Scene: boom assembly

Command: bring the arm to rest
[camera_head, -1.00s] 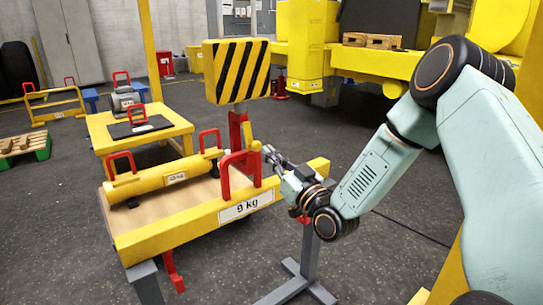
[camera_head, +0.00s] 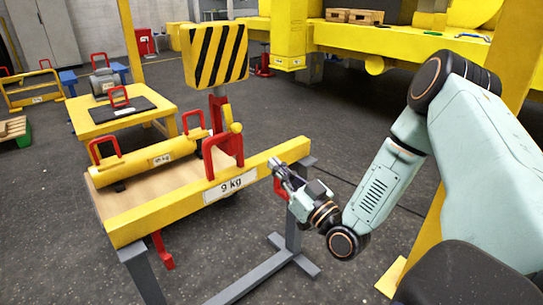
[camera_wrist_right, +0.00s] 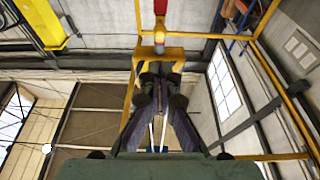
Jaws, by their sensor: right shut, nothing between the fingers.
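My right gripper (camera_head: 279,168) is shut and empty in the head view, beside the right part of the yellow beam (camera_head: 150,217) labelled 9 kg. Its fingers (camera_wrist_right: 160,82) also show in the wrist view, pointing up toward the roof. My right arm (camera_head: 378,190) comes in from the right, bent at the elbow. A red handle (camera_head: 211,160) stands on the beam, left of the gripper and apart from it. A black-and-yellow striped hook block (camera_head: 215,55) hangs above the beam, with a red part below it. My left gripper is not in view.
A yellow cylinder (camera_head: 150,160) with red handles lies behind the beam. A yellow table (camera_head: 98,125) holds a black plate (camera_head: 115,112). A grey stand (camera_head: 292,235) supports the beam's right end. Yellow machinery (camera_head: 390,40) fills the back. Open floor lies between.

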